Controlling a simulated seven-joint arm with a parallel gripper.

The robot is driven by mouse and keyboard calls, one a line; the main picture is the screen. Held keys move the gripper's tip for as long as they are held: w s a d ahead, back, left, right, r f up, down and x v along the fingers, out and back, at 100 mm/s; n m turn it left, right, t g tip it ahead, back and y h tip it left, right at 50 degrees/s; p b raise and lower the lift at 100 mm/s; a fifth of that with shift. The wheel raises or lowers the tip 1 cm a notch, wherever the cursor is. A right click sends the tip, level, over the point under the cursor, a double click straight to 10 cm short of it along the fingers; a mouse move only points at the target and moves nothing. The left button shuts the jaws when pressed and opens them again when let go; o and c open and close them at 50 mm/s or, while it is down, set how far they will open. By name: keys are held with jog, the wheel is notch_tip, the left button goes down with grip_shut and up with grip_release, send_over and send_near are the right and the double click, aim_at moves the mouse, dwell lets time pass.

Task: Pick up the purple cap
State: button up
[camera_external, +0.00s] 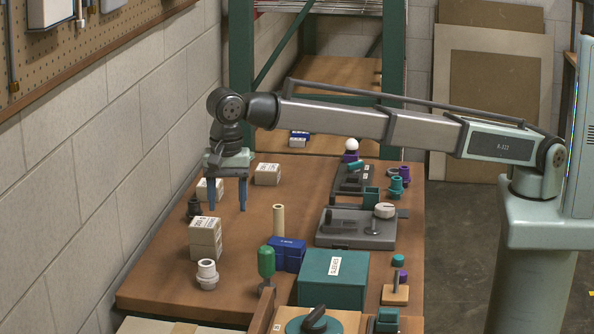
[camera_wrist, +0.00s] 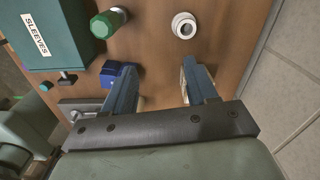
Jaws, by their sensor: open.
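Several small purple parts show in the external view, and I cannot tell for certain which is the cap. One purple piece (camera_external: 403,275) sits by a small wooden block at the front right. Another purple piece (camera_external: 405,182) is beside a teal stepped part at the right edge, and one more (camera_external: 350,157) is under a white ball at the back. My gripper (camera_external: 227,208) points down over the left side of the table, far from all of them. Its blue fingers are apart and empty, as the wrist view (camera_wrist: 160,68) also shows.
A cream box (camera_external: 205,238) stands just in front of my gripper. A white fitting (camera_external: 207,275), a green knob (camera_external: 266,262), a blue box (camera_external: 288,255), a teal sleeves box (camera_external: 333,280) and a grey fixture (camera_external: 355,228) crowd the table. Some bare wood lies at mid-left.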

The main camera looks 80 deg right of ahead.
jog(key=s+a+n, duration=0.1)
jog(key=s+a, duration=0.3)
jog(key=s, duration=0.9)
jog(key=n, duration=3.3)
send_over(401, 273)
notch_tip(401, 273, down, 5)
jog(key=f, duration=0.8)
jog(key=shift+a+f, duration=0.2)
jog(key=shift+f, duration=0.05)
jog(key=shift+d+f, duration=0.15)
jog(key=shift+f, duration=2.5)
